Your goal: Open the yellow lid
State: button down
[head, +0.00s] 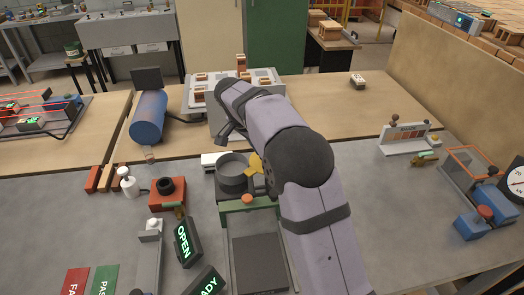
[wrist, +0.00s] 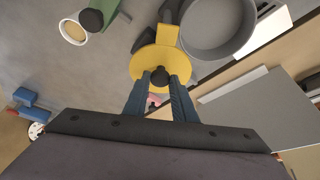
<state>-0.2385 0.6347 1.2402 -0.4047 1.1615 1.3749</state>
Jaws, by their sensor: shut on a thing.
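The yellow lid (wrist: 145,62) is a round plate with a square tab and a dark knob (wrist: 160,75) in the middle. My gripper (wrist: 162,82) has its two blue-grey fingers on either side of the knob, shut on it. In the head view, a yellow part of the lid (head: 256,162) shows beside the arm; the rest is hidden. A round grey pot (head: 232,168) with an open top is left of the lid there. In the wrist view the grey pot (wrist: 216,48) is at upper right, its inside uncovered. My gripper is hidden behind the arm in the head view.
A green-framed stand (head: 249,204) is just in front of the pot. A red block with a black ring (head: 168,194), a white bottle-like part (head: 128,184) and the OPEN sign (head: 184,243) are to the left.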

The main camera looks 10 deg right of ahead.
jog(key=c, duration=1.5)
grip_release()
jog(key=shift+o, duration=0.2)
jog(key=b+v, duration=0.1)
jog(key=v, duration=0.6)
jog(key=shift+r, duration=0.25)
